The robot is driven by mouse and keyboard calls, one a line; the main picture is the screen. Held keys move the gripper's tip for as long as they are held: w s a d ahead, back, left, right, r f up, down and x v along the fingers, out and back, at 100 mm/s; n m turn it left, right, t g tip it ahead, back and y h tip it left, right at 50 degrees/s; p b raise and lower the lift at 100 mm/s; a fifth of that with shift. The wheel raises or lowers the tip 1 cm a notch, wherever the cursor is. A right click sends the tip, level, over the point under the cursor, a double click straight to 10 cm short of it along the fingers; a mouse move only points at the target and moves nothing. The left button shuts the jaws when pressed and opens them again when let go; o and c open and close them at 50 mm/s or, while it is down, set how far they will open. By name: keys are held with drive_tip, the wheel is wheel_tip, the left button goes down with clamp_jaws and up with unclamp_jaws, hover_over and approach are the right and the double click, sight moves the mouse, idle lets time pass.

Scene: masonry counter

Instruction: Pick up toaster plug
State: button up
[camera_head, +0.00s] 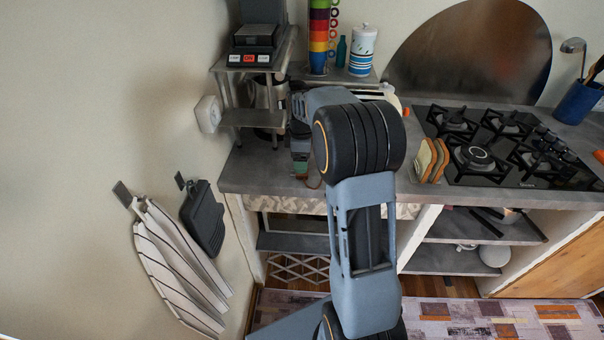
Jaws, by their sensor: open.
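My gripper (301,172) points down at the counter's (262,168) left part, near its front edge. It is open, small in view and partly covered by my own arm. A thin brownish curved piece (315,182) shows right beside the fingertips; I cannot tell whether it is a cord. I cannot make out the toaster plug itself. A pale appliance (385,92), maybe the toaster, stands behind my arm and is mostly hidden. A white box (208,114), perhaps a socket, is on the left wall.
A metal shelf (240,118) stands close left of my gripper, with a metal pot (268,105) beneath its upper level. A gas hob (500,145) and bread-like slices (430,160) are at right. Towels (180,265) hang on the left wall.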

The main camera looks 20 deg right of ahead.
drive_tip(key=shift+w+d+f+p, duration=0.1)
drive_tip(key=shift+f+p, duration=0.1)
drive_tip(key=shift+f, duration=1.2)
drive_tip(key=shift+w+d+f+p, duration=0.1)
drive_tip(key=shift+f+p, duration=0.1)
drive_tip(key=shift+f, duration=1.15)
drive_tip(key=c, duration=1)
drive_tip(key=shift+r, duration=0.1)
